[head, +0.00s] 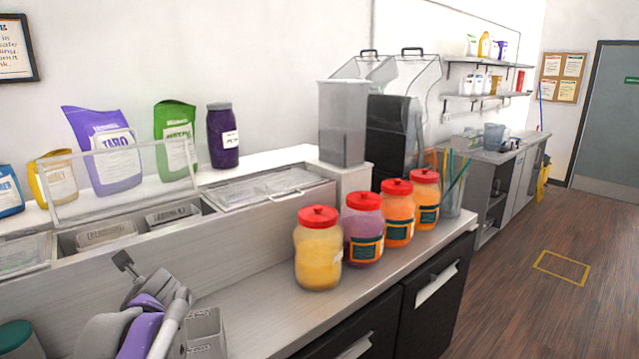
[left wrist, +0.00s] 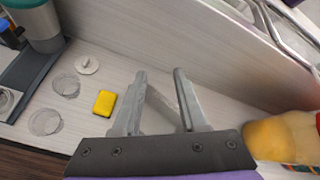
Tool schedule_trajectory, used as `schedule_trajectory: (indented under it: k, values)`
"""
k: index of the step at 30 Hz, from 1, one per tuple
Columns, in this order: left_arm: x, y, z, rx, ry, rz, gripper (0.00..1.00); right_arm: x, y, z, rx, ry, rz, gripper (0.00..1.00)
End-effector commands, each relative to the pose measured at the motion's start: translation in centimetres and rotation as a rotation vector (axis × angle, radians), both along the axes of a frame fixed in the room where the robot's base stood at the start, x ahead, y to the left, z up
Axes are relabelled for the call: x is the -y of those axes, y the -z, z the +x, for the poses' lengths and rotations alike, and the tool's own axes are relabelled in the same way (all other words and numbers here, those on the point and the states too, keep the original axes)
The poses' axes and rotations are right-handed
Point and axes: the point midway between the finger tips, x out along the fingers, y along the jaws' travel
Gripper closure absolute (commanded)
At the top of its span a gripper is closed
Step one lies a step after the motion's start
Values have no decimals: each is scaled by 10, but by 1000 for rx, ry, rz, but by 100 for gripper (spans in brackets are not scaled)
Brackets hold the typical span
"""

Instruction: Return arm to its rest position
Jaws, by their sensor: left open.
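My left arm comes in at the lower left of the head view, with grey and purple links. My left gripper (left wrist: 159,72) is open in the left wrist view. Its two grey fingers are apart with only the counter surface (left wrist: 215,95) between them, and it holds nothing. In the head view, a grey part of the gripper (head: 124,262) shows above the counter, in front of the topping bins; its fingertips are hard to make out there. My right gripper is in neither view.
Red-lidded jars (head: 319,250) line the counter right of my arm. A yellow block (left wrist: 105,103), clear round items (left wrist: 66,84) and a white disc (left wrist: 87,64) lie left of the fingers. The counter front is clear between arm and jars.

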Motion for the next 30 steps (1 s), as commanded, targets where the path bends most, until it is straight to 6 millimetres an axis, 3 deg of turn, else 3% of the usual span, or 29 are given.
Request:
schedule_trajectory:
  k: [5,9,15,18,21,30]
  values:
    - [41,66,-78,178,-306,-508,58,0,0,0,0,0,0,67]
    - [81,130,-148,290,-638,-935,58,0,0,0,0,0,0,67]
    - [135,208,-234,364,-1119,-1386,58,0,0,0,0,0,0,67]
    - [152,232,-261,373,-1291,-1507,58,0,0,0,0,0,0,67]
    - [162,245,-275,377,-1392,-1568,58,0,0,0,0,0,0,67]
    - [165,248,-279,379,-1432,-1590,58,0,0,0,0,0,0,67]
